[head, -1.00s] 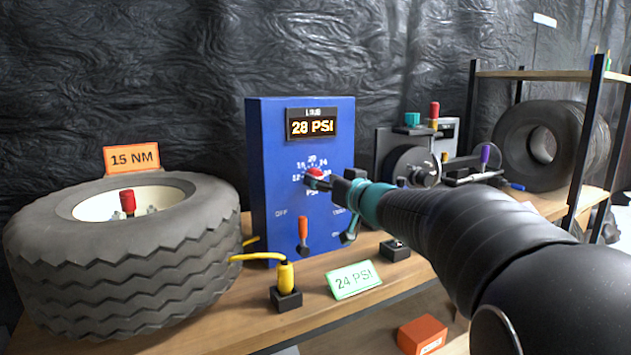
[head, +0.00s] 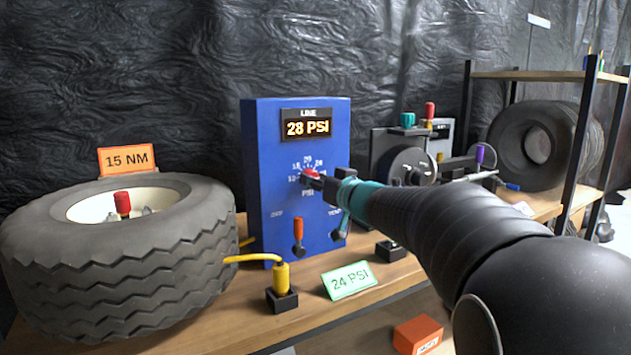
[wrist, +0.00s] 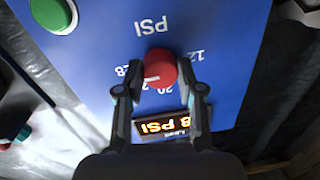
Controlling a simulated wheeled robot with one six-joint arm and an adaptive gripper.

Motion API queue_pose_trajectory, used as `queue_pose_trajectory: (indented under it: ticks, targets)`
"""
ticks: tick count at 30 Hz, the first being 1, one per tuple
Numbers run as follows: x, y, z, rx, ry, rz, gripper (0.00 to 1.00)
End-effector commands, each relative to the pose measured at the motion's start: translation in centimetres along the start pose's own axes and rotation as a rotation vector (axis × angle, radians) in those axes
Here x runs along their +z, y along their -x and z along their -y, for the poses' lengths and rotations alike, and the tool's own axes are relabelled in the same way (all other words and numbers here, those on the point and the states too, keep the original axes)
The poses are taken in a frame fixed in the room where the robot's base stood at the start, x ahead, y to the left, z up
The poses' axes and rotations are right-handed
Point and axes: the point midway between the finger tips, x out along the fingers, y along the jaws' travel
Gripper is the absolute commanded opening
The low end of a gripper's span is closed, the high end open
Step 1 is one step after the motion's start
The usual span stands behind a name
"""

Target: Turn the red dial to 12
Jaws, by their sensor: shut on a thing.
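The red dial (head: 311,175) is on the front of the blue panel box (head: 257,190), and it also shows in the wrist view (wrist: 159,66). My gripper (head: 324,182) has reached it from the right, and its two fingers (wrist: 161,64) are shut on the dial's sides. In the wrist view the panel is upside down. The dial's white mark points left and slightly down, towards the 28 side of the scale; the 12 (wrist: 197,55) is on the right. The display (head: 307,127) reads 28 PSI. My gripper hides part of the scale in the head view.
An orange-handled lever (head: 298,236) sits below the dial. A yellow plug (head: 281,277) and a green 24 PSI card (head: 349,280) stand on the bench in front. A large tyre (head: 120,265) fills the left side. A grey machine (head: 400,155) stands right of the box.

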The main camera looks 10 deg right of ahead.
Motion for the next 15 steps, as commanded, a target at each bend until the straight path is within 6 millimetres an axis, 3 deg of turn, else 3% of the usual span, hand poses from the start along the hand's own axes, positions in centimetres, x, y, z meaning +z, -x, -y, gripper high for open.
queue_pose_trajectory:
  ticks: [8,15]
  targets:
    - [-0.13,-0.01,-0.01,0.002,0.118,0.009,0.02]
    - [-0.13,-0.01,-0.01,0.003,0.322,0.024,0.02]
